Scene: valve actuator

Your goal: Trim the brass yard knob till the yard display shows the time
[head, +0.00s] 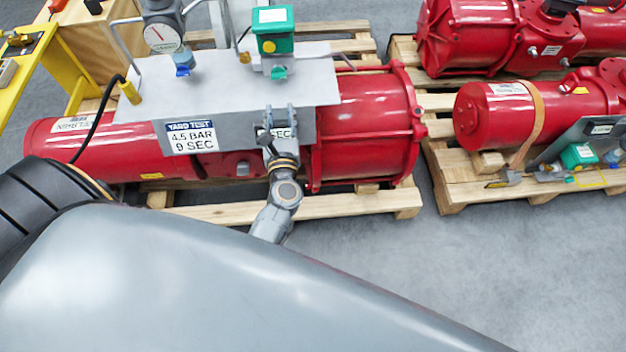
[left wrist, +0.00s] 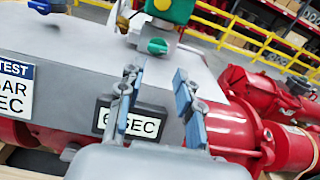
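The yard display (left wrist: 149,126) is a dark-framed plate on the front of the grey panel. In the left wrist view it shows a 6 and SEC, with a finger covering part of it. A small brass knob (left wrist: 122,22) stands at the panel's top edge, left of the green box; it appears in the head view (head: 245,57). The sign (head: 191,137) reads YARD TEST, 4.5 BAR, 9 SEC. My left gripper (head: 278,112) is in front of the display, below the knob; its fingers (left wrist: 158,90) are apart, with nothing between them. My right gripper is out of view.
A green box (head: 273,30) with a yellow knob, a green handle (head: 279,73), a gauge (head: 163,36) and a blue handle (head: 183,71) crowd the panel (head: 240,90). The red actuator (head: 365,130) lies on a pallet (head: 340,206).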

